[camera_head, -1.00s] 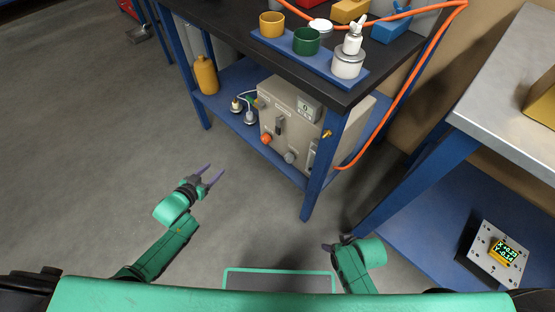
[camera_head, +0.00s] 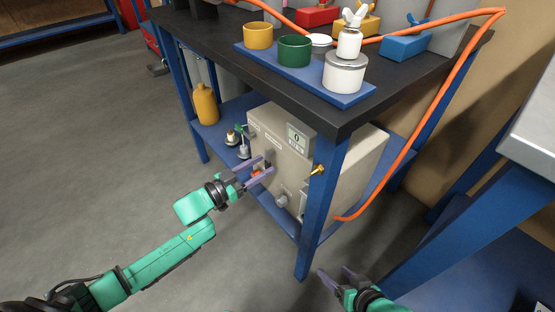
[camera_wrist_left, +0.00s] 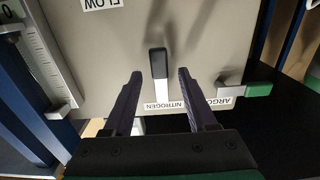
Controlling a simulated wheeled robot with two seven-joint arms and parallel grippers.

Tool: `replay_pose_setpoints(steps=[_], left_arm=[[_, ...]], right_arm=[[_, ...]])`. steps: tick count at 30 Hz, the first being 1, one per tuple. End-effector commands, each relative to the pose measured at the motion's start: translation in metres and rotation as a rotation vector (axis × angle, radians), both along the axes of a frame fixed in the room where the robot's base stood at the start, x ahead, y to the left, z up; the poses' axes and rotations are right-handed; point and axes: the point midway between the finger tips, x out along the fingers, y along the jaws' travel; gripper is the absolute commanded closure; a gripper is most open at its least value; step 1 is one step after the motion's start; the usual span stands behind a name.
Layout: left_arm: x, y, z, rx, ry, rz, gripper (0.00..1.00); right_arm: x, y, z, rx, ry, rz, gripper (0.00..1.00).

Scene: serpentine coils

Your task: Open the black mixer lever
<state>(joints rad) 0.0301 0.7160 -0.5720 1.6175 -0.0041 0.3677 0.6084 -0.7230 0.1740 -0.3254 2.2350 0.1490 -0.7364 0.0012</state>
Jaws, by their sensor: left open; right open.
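The black mixer lever (camera_wrist_left: 159,63) is on the front of the beige gas box (camera_head: 372,152) on the lower shelf. In the left wrist view it stands between the fingertips of my left gripper (camera_wrist_left: 160,76), with a gap on both sides. A pale plate below it is beside a NITROGEN label (camera_wrist_left: 162,106). In the head view my left gripper (camera_head: 265,164) reaches to the box front, open, and its fingers partly hide the lever area. My right gripper (camera_head: 333,272) is open and empty, low in front of the blue table leg.
A green-tipped lever (camera_wrist_left: 258,89) is to the right in the wrist view. A brass fitting (camera_head: 318,169) is on the box beside the blue table leg (camera_head: 322,205). An orange hose (camera_head: 420,120) hangs at the right. A yellow bottle (camera_head: 205,104) stands on the shelf.

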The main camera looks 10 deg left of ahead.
Motion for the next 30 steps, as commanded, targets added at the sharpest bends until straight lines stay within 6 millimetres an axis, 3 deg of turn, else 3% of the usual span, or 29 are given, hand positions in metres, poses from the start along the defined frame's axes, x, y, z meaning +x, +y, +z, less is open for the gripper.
replay_pose_setpoints(steps=[9,11,14,30], left_arm=[[0.0004,0.0000,0.0002,0.001,-0.001,0.001,0.43],[0.0004,0.0000,0.0001,0.001,0.000,0.001,0.62],[0.0004,0.0000,0.0000,0.001,0.000,0.001,1.00],[0.0003,-0.0001,-0.0005,0.001,0.002,0.001,1.00]], right_arm=[[0.0004,0.0032,-0.0010,0.012,-0.015,-0.001,0.27],[0.0004,0.0031,-0.0010,0.012,-0.015,-0.001,0.27],[0.0004,0.0031,-0.0010,0.012,-0.015,-0.001,0.27],[0.0004,0.0032,-0.0012,0.012,-0.015,-0.001,0.27]])
